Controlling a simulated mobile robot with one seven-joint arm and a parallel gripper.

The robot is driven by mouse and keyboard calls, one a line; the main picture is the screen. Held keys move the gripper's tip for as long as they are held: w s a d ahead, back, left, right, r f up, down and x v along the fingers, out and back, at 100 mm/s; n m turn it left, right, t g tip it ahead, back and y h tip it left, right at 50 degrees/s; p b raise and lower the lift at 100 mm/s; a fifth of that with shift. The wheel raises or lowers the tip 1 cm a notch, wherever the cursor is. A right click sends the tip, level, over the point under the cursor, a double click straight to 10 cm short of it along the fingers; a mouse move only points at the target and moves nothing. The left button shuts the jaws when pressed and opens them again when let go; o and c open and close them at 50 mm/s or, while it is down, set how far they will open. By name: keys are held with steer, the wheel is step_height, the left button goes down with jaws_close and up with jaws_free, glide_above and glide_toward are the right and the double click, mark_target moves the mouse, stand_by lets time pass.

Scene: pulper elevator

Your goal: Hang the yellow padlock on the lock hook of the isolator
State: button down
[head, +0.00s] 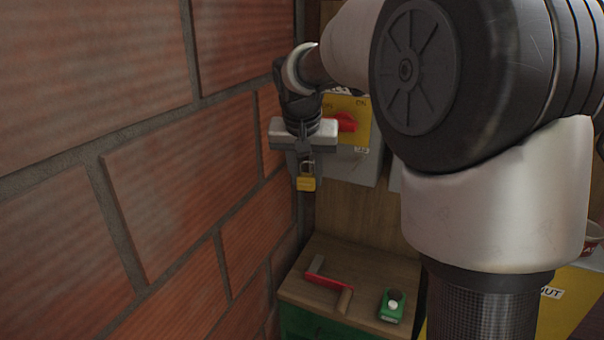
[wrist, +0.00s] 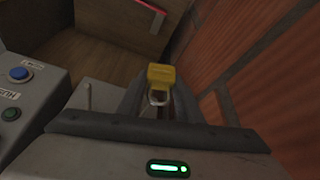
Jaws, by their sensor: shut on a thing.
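The yellow padlock (head: 306,183) hangs below my gripper (head: 304,165) in the head view, body down and shackle up. In the wrist view the padlock (wrist: 161,76) sits between the fingertips of my gripper (wrist: 158,100), which are shut on its shackle. The isolator (head: 352,125) is a grey box with a yellow plate and a red rotary handle (head: 346,122). It stands just behind and right of my gripper in the head view. My gripper covers part of it. I cannot make out the lock hook.
A brick wall (head: 160,190) runs close along the left. In the wrist view, a grey control box (wrist: 35,95) with blue and green buttons is at left.

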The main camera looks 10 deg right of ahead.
steer(key=shift+w+d+f+p, duration=0.1)
steer(key=shift+w+d+p, duration=0.35)
steer(key=shift+w, duration=0.35)
steer(key=shift+w+d+p, duration=0.3)
steer(key=shift+w+d, duration=0.25)
steer(key=shift+w, duration=0.2)
steer(key=shift+w+d+f, duration=0.3)
steer(key=shift+w+f, duration=0.2)
steer(key=c, duration=1.2)
jaws_free()
steer(key=shift+r, duration=0.1)
